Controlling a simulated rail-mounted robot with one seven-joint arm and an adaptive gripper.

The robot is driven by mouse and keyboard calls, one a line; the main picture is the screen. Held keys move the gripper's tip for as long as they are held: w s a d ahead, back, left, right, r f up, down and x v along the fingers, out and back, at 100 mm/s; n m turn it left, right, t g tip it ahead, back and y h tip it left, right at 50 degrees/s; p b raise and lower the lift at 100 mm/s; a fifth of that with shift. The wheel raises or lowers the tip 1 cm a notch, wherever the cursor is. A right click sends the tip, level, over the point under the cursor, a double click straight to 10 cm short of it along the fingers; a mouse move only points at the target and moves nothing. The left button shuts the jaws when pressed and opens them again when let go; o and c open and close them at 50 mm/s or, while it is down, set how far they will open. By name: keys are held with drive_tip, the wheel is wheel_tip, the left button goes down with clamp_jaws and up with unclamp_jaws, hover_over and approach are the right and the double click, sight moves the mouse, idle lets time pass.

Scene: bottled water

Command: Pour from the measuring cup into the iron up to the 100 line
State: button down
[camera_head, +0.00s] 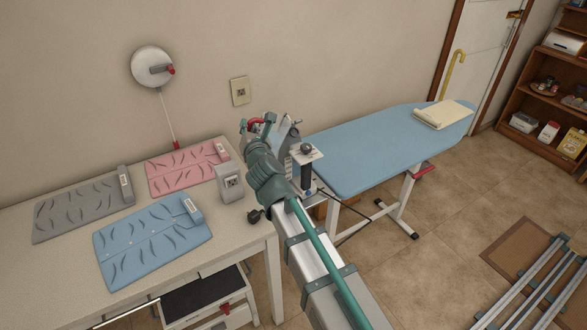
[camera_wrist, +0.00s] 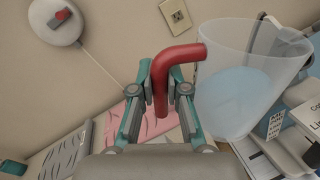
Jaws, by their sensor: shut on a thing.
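My gripper (camera_wrist: 168,92) is shut on the red handle (camera_wrist: 172,62) of the clear measuring cup (camera_wrist: 218,52). The cup is held to the right of the fingers in the wrist view, with pale blue water (camera_wrist: 232,100) in its lower part. I cannot tell its exact tilt. In the head view, my gripper (camera_head: 259,127) and the red handle show above the gap between table and ironing board; my arm hides most of the cup. A grey-white body, apparently the iron (camera_wrist: 291,50), is partly seen through and beside the cup. Its 100 line cannot be made out.
The blue ironing board (camera_head: 370,150) extends right, with a folded cream cloth (camera_head: 443,114) at its far end. The table (camera_head: 60,290) at left bears grey (camera_head: 80,208), pink (camera_head: 180,170) and blue (camera_head: 150,240) folded pieces and a grey box (camera_head: 229,183).

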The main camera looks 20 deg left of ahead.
idle(0.5)
drive_tip(key=shift+s+a+r+n+b, duration=0.45)
drive_tip(key=shift+s+a+r+n, duration=0.05)
drive_tip(key=shift+s+r+n, duration=0.15)
drive_tip(key=s+a+r+n, duration=0.2)
drive_tip(key=s+r+n, duration=0.1)
drive_tip(key=r, duration=0.1)
drive_tip(key=shift+s+a+r+n+t+y, duration=0.25)
drive_tip(key=shift+a+r+n+t+y, duration=0.05)
drive_tip(key=shift+a+n+t, duration=0.1)
idle(0.5)
